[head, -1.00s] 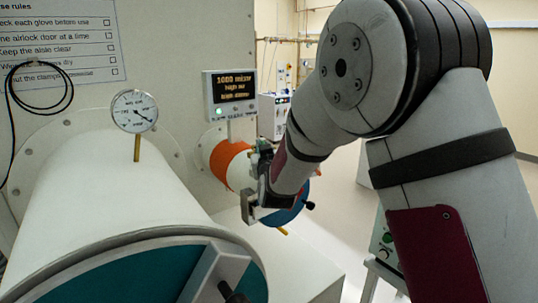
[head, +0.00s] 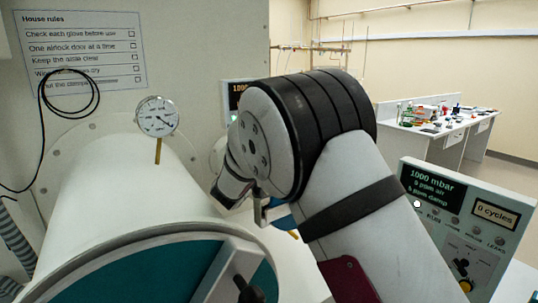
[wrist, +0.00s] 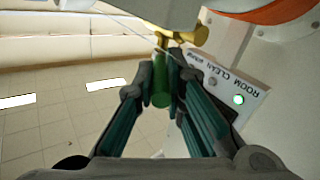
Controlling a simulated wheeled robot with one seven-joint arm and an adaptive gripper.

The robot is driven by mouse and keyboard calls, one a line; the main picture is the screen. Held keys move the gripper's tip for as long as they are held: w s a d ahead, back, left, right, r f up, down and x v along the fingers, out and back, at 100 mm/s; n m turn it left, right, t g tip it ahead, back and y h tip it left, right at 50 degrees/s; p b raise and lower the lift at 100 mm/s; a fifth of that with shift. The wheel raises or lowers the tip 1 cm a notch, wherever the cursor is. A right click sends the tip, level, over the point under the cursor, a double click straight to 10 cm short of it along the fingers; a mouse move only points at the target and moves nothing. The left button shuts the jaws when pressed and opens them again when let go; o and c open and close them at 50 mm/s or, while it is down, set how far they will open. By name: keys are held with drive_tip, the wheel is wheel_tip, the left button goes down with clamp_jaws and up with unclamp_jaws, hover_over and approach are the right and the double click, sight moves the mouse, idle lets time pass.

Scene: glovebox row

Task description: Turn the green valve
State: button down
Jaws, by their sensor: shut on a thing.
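The green valve handle (wrist: 160,84) shows in the wrist view, on a brass fitting (wrist: 184,35). My gripper (wrist: 166,68) is closed around the handle, one finger on each side of it. In the head view my arm hides the valve handle and most of the gripper. Part of a blue round end (head: 284,218) with a small brass piece (head: 293,234) shows just right of the wrist.
A large white cylinder (head: 110,195) with a teal door (head: 130,280) and a pressure gauge (head: 157,117) stands at left. A control panel (head: 462,228) stands at right. A cluttered bench (head: 440,125) is farther back.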

drive_tip(key=shift+a+r, duration=0.1)
drive_tip(key=shift+r, duration=0.05)
drive_tip(key=c, duration=1.6)
unclamp_jaws()
drive_tip(key=shift+c, duration=0.2)
wheel_tip(320, 180, up, 10)
drive_tip(key=shift+f, duration=0.1)
